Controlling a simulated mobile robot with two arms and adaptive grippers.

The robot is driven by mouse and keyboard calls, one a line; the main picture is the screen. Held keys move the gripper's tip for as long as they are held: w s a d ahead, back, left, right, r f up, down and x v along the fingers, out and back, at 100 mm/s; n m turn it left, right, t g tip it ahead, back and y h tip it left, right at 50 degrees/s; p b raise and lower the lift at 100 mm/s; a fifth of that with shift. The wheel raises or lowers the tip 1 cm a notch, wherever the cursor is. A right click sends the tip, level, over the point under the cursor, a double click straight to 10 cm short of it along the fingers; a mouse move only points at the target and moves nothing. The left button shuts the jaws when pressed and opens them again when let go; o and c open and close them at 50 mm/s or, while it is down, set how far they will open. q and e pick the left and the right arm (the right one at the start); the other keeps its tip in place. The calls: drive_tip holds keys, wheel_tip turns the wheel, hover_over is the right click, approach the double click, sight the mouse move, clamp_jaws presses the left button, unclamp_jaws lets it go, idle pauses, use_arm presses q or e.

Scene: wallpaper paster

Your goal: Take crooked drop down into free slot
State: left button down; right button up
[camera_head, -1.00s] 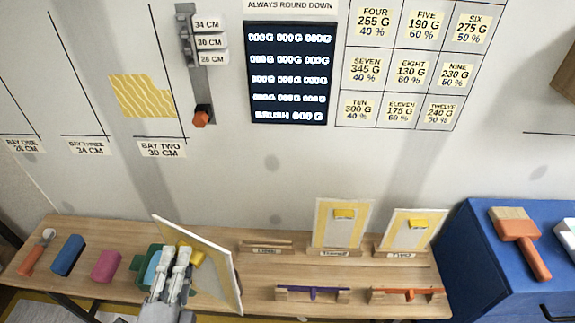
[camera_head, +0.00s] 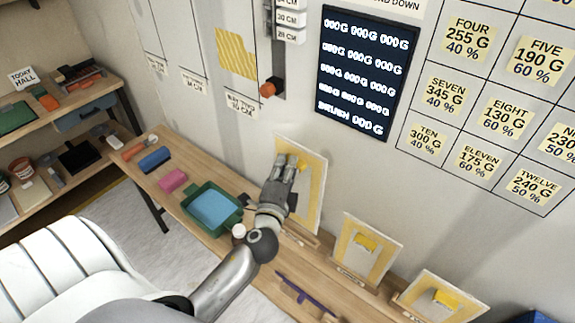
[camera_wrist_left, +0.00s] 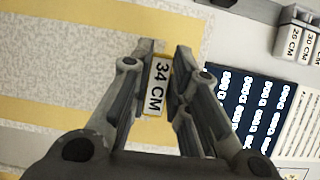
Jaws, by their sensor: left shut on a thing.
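My left gripper (camera_head: 285,165) is shut on the handle of a white-edged drop panel (camera_head: 314,180) with a yellow face. In the left wrist view, a "34 CM" tag (camera_wrist_left: 158,85) shows between the fingers (camera_wrist_left: 165,55), and the panel's speckled, yellow-banded face (camera_wrist_left: 70,60) lies behind them. The panel is near upright by the wall, above the leftmost slot (camera_head: 300,236) of the bench; I cannot tell whether its lower edge is seated. Two similar panels stand in the slots to the right, the middle one (camera_head: 348,262) and the right one (camera_head: 418,305). My right gripper is not in view.
A green tray (camera_head: 238,222) with blue content, a pink block (camera_head: 172,181) and a blue block (camera_head: 155,159) lie left on the bench. A purple tool (camera_head: 305,293) lies in front of the slots. A yellow striped patch (camera_head: 236,53) is on the wall.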

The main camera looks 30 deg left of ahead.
use_arm(q)
drive_tip(key=shift+w+a, duration=0.15)
drive_tip(key=shift+w, duration=0.1)
wheel_tip(320, 180, down, 6)
drive_tip(key=b, duration=0.6)
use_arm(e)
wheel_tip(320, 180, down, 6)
use_arm(q)
drive_tip(key=shift+r, duration=0.1)
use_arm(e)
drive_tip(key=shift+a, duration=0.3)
use_arm(q)
drive_tip(key=shift+f+b, duration=0.75)
drive_tip(key=shift+f, duration=0.1)
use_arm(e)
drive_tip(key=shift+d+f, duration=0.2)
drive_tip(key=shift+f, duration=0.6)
use_arm(q)
drive_tip(key=shift+s+f+b, duration=0.1)
drive_tip(key=shift+f+b, duration=2.05)
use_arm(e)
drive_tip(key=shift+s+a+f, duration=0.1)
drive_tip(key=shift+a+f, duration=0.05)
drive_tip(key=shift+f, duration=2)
